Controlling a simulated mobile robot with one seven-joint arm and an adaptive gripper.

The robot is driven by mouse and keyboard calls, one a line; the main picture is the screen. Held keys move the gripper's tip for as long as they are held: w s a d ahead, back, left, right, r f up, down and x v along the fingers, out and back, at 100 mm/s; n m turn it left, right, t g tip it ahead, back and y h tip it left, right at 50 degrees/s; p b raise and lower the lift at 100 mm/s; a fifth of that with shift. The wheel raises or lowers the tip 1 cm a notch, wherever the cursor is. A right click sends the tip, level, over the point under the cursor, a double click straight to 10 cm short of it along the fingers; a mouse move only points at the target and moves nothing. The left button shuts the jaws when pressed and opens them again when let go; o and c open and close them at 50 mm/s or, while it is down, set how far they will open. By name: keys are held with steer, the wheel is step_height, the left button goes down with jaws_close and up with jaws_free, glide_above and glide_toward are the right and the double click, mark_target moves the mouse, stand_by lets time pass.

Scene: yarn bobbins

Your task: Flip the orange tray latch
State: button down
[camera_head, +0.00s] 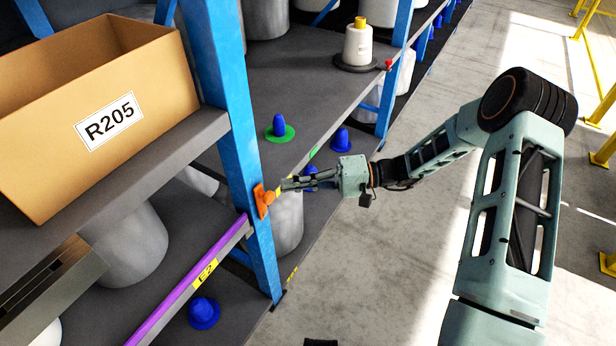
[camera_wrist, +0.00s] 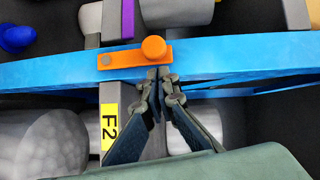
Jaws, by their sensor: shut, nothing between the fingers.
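The orange latch (camera_head: 263,201) sits on the blue rack post (camera_head: 236,130), at the end of the purple-edged shelf. In the wrist view the orange latch (camera_wrist: 130,56) is a flat bar with a round knob, lying along the blue post (camera_wrist: 225,55). My gripper (camera_head: 286,184) is just right of the latch in the head view. In the wrist view my gripper's fingertips (camera_wrist: 158,74) are together, empty, right beside the knob. I cannot tell whether they touch it.
A cardboard box labelled R205 (camera_head: 100,110) stands on the upper left shelf. The purple-edged shelf carries a yellow label (camera_head: 205,273). Blue spindles (camera_head: 340,140) and white bobbins (camera_head: 358,45) stand on the shelves. The floor (camera_head: 400,250) below my arm is clear.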

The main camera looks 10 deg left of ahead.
steer(key=shift+s+a+f, duration=0.1)
steer(key=shift+s+a, duration=0.3)
steer(key=shift+s, duration=0.2)
steer(key=shift+s+a+r+n+t+h, duration=0.2)
steer(key=shift+s+r+n+t+h, duration=0.1)
steer(key=shift+s+n+h, duration=0.25)
